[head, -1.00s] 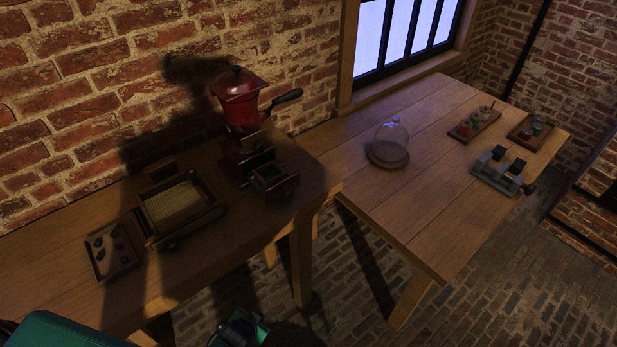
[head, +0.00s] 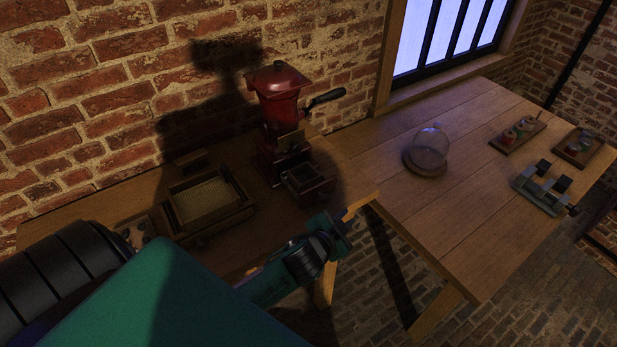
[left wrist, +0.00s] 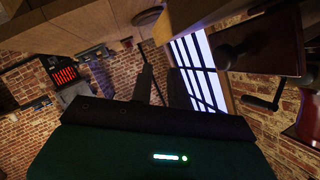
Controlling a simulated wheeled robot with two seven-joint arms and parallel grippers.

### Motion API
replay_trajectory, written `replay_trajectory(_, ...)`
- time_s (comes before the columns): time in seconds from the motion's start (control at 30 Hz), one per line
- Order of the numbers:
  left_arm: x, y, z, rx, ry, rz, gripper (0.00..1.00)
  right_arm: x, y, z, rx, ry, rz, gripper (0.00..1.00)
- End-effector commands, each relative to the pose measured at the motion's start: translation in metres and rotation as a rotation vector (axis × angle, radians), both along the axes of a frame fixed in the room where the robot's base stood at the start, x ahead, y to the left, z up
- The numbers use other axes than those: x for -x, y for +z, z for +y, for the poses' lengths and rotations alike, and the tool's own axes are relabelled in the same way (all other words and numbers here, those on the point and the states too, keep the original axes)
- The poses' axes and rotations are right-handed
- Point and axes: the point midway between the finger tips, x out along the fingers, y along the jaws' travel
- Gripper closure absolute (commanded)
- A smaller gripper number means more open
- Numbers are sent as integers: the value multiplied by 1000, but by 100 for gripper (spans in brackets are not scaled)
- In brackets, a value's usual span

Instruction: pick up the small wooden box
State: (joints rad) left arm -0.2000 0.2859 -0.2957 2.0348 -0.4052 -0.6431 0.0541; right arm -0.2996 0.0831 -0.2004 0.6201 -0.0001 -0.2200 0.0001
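The small wooden box (head: 305,180) is dark and open-topped. It sits at the front of the red grinder's base on the left workbench. My left gripper (head: 342,228) is low and right of the box in the head view, apart from it and in front of the bench edge. In the left wrist view, its two dark fingers (left wrist: 162,80) show a narrow gap with nothing between them. My right gripper is out of view.
The red grinder (head: 275,95) with its side crank stands behind the box. A wooden mesh tray (head: 240,212) lies to its left, with a pebble tray (head: 135,232) partly hidden by my arm. The right table (head: 455,215) carries a glass dome (head: 430,150).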

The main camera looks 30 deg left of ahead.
Motion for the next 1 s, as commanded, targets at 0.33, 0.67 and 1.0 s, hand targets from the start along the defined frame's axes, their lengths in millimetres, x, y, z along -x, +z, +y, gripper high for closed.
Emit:
replay_trajectory(0.33,-51,92,-38,-172,-241,-392,83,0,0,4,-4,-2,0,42)
replay_trajectory(0.67,-54,191,-122,-571,-817,-929,83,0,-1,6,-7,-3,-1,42)
replay_trajectory(1.0,-31,164,-129,-1103,-1560,-1051,83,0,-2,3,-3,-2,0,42)
